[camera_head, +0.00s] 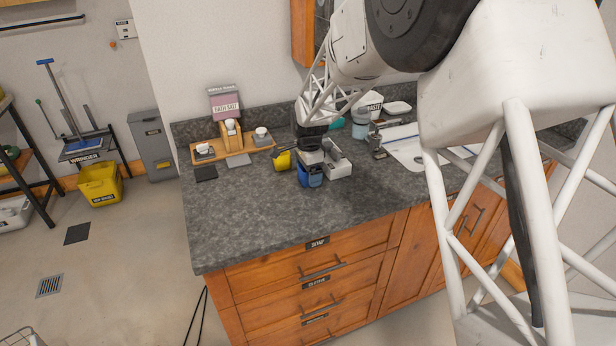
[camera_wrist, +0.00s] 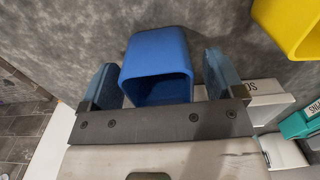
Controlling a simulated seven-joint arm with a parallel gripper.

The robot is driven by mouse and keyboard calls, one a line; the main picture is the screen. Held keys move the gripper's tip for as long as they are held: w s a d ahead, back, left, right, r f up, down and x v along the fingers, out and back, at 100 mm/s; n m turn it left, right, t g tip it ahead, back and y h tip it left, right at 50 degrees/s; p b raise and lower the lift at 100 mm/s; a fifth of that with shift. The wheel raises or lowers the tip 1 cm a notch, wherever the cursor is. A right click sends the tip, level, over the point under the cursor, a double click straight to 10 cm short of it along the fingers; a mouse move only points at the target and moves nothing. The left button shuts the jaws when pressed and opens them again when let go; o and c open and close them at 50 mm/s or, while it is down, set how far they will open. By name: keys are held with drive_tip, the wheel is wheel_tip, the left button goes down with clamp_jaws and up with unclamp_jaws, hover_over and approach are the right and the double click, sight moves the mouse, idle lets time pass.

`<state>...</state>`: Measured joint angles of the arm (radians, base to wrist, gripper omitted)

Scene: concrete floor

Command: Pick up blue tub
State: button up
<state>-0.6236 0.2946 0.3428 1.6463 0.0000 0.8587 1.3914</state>
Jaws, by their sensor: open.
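The blue tub (camera_head: 312,178) stands on the dark grey countertop (camera_head: 250,215), below the end of my arm. In the wrist view the blue tub (camera_wrist: 158,58) lies between the two fingers, its open end toward the gripper's palm. My gripper (camera_wrist: 160,75) is open, with one blue-grey finger on each side of the tub. A narrow gap shows on the left side; the right finger is very close, and I cannot tell if it touches. In the head view my gripper (camera_head: 312,160) partly covers the tub.
A yellow tub (camera_head: 283,161) stands just left of the blue tub; it also shows in the wrist view (camera_wrist: 290,22). A white box (camera_head: 339,168) is close on the right. A wooden tray (camera_head: 235,149) sits behind. The counter's front left is clear.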

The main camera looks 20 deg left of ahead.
drive_tip(key=shift+f, duration=0.55)
drive_tip(key=c, duration=1)
drive_tip(key=shift+r, duration=0.15)
drive_tip(key=shift+r, duration=1.4)
drive_tip(key=shift+s+d+r, duration=0.1)
drive_tip(key=shift+s+r, duration=0.05)
drive_tip(key=shift+r, duration=0.15)
drive_tip(key=s+d, duration=0.3)
drive_tip(key=s, duration=0.1)
drive_tip(key=s+d+r, duration=0.1)
drive_tip(key=s+d, duration=0.2)
drive_tip(key=s, duration=0.1)
drive_tip(key=s+d, duration=0.3)
drive_tip(key=s, duration=0.1)
drive_tip(key=shift+s+r, duration=0.2)
drive_tip(key=shift+s, duration=0.2)
